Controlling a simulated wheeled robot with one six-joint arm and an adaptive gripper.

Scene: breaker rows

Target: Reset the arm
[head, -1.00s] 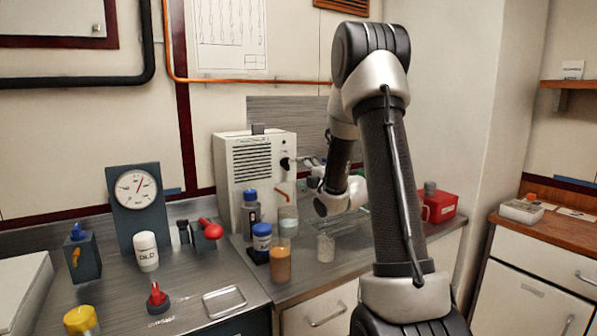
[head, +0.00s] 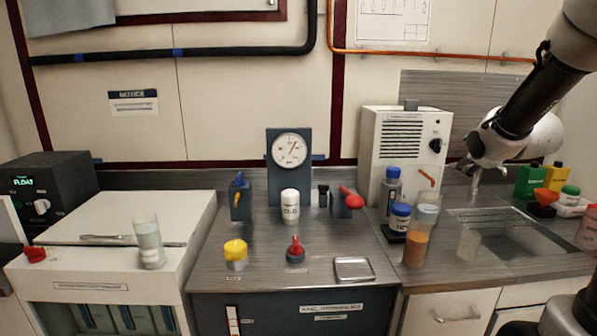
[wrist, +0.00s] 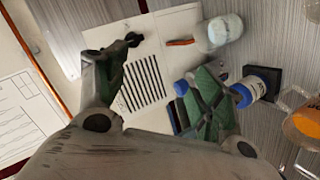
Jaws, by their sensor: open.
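My gripper (head: 468,164) is in the upper right of the head view, at the end of my grey and black arm (head: 535,95). It hangs in the air in front of the wall, beside the right side of the white vented box (head: 385,150) in the picture. In the wrist view my gripper (wrist: 155,88) has its two fingers spread wide with nothing held between them. The vented box (wrist: 150,75) shows beyond and between the fingers. Part of my arm lies outside the head view at the right.
Bottles with blue caps (head: 399,217), a glass with orange contents (head: 416,245) and a clear beaker (head: 467,245) stand below my gripper. A sink (head: 520,240) lies at the right, with green and yellow containers (head: 530,180) behind. A gauge (head: 290,150) stands mid-counter.

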